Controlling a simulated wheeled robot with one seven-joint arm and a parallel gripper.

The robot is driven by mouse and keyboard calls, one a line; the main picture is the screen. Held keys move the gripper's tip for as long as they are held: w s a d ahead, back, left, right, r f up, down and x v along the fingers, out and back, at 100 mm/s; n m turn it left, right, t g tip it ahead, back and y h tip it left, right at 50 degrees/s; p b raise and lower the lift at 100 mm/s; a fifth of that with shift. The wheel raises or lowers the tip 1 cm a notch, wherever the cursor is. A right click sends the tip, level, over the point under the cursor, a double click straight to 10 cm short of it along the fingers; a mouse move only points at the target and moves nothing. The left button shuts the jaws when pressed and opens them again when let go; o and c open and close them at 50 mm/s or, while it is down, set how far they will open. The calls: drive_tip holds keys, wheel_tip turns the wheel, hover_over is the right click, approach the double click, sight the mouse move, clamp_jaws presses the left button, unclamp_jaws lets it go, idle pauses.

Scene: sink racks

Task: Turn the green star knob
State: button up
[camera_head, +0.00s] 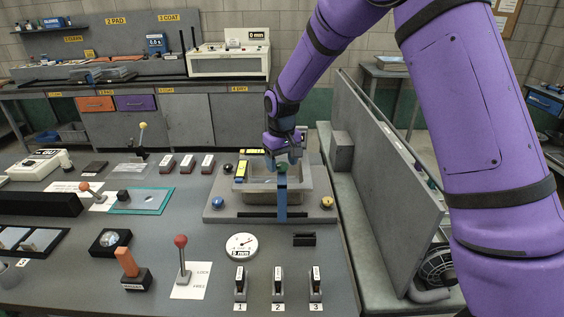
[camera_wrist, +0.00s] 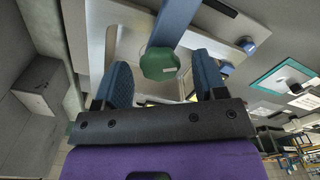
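The green star knob (camera_wrist: 160,63) shows in the wrist view, at the end of a blue bar (camera_wrist: 177,20). It lies between the lines of my gripper's (camera_wrist: 164,78) two blue-padded fingers, which are spread apart with a gap on each side of it. I cannot tell how far the knob is beyond the fingertips. In the head view, a bit of the green knob (camera_head: 283,169) shows at the top of the blue bar (camera_head: 282,200), just under my gripper (camera_head: 285,161). My gripper points down over the grey basin (camera_head: 242,204) and holds nothing that I can see.
A tall grey panel (camera_head: 380,170) stands to the right. A round dial (camera_head: 241,245) and a red-topped lever (camera_head: 181,255) are in front.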

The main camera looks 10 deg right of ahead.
sight(282, 164)
wheel_tip(282, 164, up, 11)
idle(0.7)
